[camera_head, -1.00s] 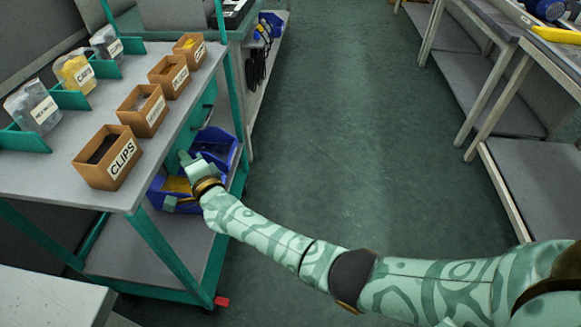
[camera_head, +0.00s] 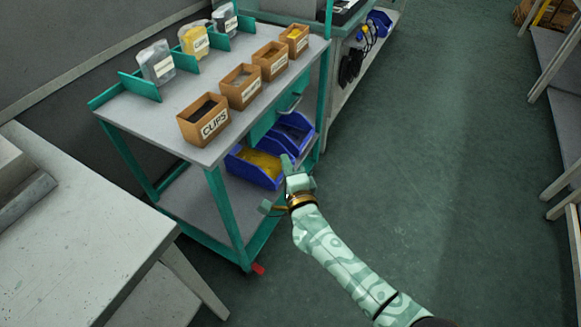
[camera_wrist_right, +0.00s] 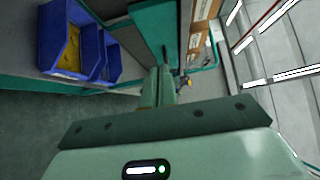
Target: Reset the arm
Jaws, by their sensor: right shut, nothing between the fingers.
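My right gripper (camera_head: 287,161) is in front of the teal cart's open side, near the blue bins on its lower shelf. Its fingers are together and empty, which also shows in the right wrist view (camera_wrist_right: 158,86). The right arm comes in from the lower right of the head view. My left gripper is not in view.
The teal cart (camera_head: 150,117) bears several cardboard boxes, including one labelled CLIPS (camera_head: 205,121). A blue bin with yellow parts (camera_head: 249,176) is on its lower shelf. A grey table (camera_head: 85,235) stands at lower left. The floor (camera_head: 440,170) to the right is clear.

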